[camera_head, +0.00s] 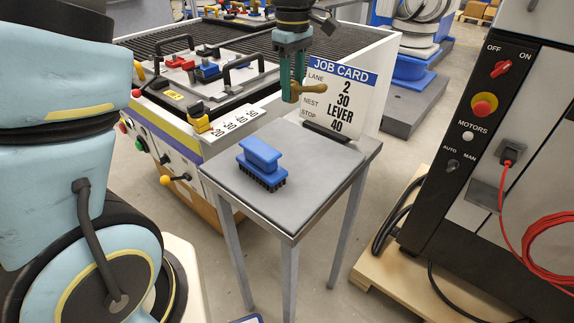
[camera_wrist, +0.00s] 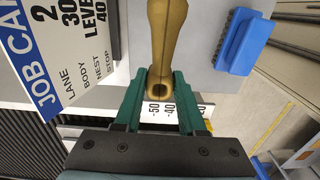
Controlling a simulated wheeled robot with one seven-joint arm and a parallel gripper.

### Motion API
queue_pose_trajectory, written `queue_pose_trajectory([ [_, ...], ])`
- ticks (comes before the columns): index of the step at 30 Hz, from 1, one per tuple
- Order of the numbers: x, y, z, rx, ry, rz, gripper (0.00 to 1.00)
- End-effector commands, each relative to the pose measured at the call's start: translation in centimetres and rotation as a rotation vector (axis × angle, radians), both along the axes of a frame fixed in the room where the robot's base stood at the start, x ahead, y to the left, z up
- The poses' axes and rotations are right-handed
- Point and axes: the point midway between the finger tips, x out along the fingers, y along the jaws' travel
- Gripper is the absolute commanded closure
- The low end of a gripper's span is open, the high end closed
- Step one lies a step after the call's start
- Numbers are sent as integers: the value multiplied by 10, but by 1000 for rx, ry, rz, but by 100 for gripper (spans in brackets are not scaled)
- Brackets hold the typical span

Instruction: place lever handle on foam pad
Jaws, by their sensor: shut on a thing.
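The brass-coloured lever handle (camera_head: 314,89) is held in my gripper (camera_head: 291,97), above the back part of the small grey table. Its knobbed end sticks out to the right in the head view. In the wrist view the lever handle (camera_wrist: 168,38) lies between the green fingers of my gripper (camera_wrist: 160,88), with a dark round hole at its near end. The fingers are shut on it. The dark grey flat pad (camera_head: 310,185) covers the small table's top, below the gripper, and looks like the foam pad. The handle is clear of it.
A blue brush (camera_head: 262,165) stands bristles down on the pad's left part; it also shows in the wrist view (camera_wrist: 243,42). A job card (camera_head: 338,95) stands upright at the pad's back edge. A fixture tray (camera_head: 205,75) with clamps lies behind left. The pad's right and front are clear.

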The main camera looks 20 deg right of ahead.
Motion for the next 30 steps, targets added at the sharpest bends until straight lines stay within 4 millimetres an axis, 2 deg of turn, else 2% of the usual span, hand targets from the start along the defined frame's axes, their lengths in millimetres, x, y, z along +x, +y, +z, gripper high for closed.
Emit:
queue_pose_trajectory([
  [12, 0, 1, -62, 2, 2, 1, 100],
  [17, 0, 1, -76, 2, 2, 0, 100],
  [21, 0, 1, -96, 2, 2, 0, 100],
  [24, 0, 1, -105, 1, 0, 0, 100],
  [30, 0, 0, -107, -1, 0, 0, 100],
])
